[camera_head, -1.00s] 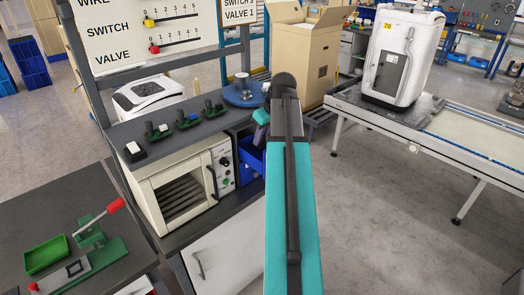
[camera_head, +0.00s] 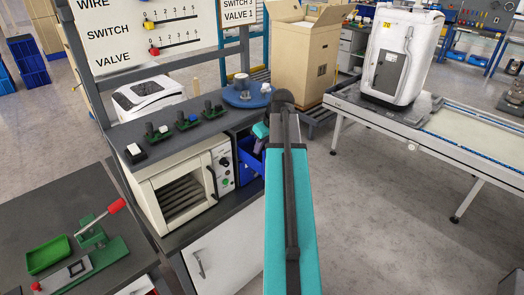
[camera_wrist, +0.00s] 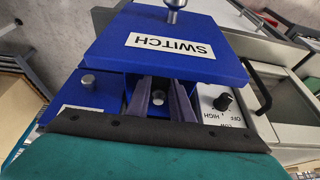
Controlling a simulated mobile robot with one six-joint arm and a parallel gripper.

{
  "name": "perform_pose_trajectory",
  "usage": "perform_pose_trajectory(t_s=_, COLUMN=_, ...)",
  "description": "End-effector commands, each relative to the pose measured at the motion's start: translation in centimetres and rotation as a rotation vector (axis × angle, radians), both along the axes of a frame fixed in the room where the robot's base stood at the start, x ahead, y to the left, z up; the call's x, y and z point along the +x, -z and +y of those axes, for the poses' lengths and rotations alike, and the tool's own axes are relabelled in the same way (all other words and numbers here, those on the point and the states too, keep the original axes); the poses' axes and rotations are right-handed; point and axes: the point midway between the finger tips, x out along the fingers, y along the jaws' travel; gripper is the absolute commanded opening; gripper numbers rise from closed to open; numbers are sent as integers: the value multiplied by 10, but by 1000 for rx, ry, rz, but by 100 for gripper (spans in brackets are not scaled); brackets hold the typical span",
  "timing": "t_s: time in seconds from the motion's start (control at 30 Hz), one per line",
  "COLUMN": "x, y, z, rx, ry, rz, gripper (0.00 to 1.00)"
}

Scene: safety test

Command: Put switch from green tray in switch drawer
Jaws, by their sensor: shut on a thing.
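The blue drawer labelled SWITCH (camera_wrist: 163,46) stands open beside the white oven. In the head view, the open blue drawer (camera_head: 250,168) shows below my gripper (camera_head: 258,147). In the wrist view, the purple fingers of my gripper (camera_wrist: 160,95) point in behind the drawer front, and their tips are partly hidden. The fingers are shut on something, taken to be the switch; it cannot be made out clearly. A silver knob shows between the fingers. The green tray (camera_head: 47,256) on the left bench looks empty.
Another blue drawer (camera_wrist: 98,92) with a silver knob is close beside my fingers. The oven (camera_head: 185,185) with its control panel stands close to the left. Small parts and a blue disc (camera_head: 232,98) are on the shelf above. A conveyor is to the right.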

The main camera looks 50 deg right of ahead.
Motion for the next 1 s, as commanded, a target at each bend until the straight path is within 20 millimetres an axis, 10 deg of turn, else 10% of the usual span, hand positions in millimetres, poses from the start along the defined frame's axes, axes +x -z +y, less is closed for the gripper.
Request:
perform_pose_trajectory(t_s=0.73, x=0, y=22, z=0, rx=0, ry=-1, rz=-1, gripper=0)
perform_pose_trajectory(t_s=0.77, x=0, y=21, z=0, rx=-1, ry=-1, rz=-1, gripper=25)
perform_pose_trajectory(t_s=0.83, x=0, y=21, z=0, rx=0, ry=-1, rz=-1, gripper=37)
perform_pose_trajectory(t_s=1.0, x=0, y=21, z=0, rx=0, ry=-1, rz=0, gripper=38)
